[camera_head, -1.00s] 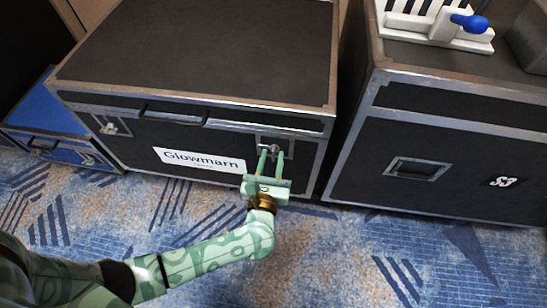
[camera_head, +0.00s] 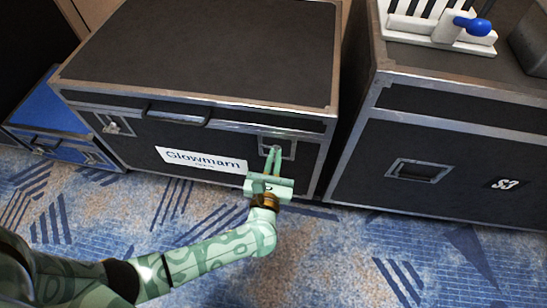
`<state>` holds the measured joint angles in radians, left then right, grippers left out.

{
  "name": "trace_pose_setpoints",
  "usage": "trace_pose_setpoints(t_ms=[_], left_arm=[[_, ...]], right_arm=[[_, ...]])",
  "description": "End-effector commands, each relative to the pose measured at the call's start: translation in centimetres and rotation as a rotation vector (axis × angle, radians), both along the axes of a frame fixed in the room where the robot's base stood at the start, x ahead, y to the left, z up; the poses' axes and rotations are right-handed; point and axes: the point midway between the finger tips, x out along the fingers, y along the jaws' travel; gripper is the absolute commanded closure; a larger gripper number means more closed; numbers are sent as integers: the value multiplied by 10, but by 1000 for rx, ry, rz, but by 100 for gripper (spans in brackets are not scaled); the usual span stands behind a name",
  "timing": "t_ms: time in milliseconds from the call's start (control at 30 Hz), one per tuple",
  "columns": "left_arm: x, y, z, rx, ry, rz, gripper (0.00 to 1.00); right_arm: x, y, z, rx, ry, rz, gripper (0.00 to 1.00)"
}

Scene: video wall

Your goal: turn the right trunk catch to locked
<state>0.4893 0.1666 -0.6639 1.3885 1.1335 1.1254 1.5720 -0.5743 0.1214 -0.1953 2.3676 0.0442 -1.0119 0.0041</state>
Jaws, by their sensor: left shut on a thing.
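The black trunk (camera_head: 200,50) with metal edges and a "Glowmarn" label (camera_head: 200,160) stands left of centre. Its right catch (camera_head: 289,146) is a metal plate on the front, partly hidden by my fingers. Its left catch (camera_head: 115,124) shows at the front left. My left gripper (camera_head: 274,153) is at the right catch from below, its fingers close together and shut on the small turning piece, which they mostly hide. I cannot tell which way that piece is turned. My right gripper is not in view.
A second black case (camera_head: 430,150) marked S3 stands close on the right, with a white device with a blue knob (camera_head: 474,25) on top. A blue case (camera_head: 50,115) is at the left. Patterned carpet (camera_head: 330,260) lies clear in front.

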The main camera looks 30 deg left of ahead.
Motion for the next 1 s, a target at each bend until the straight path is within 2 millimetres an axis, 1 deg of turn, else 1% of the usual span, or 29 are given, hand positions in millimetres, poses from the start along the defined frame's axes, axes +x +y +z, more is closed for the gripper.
trace_pose_setpoints(t_ms=[167, 533, 1000], left_arm=[[0, -2, 0, 119, 36, 0, 100], [1, -7, -2, 453, 133, -1, 100], [2, -11, -7, 882, 258, -2, 100]], right_arm=[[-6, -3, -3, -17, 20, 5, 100], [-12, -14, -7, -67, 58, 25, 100], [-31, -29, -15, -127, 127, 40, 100]])
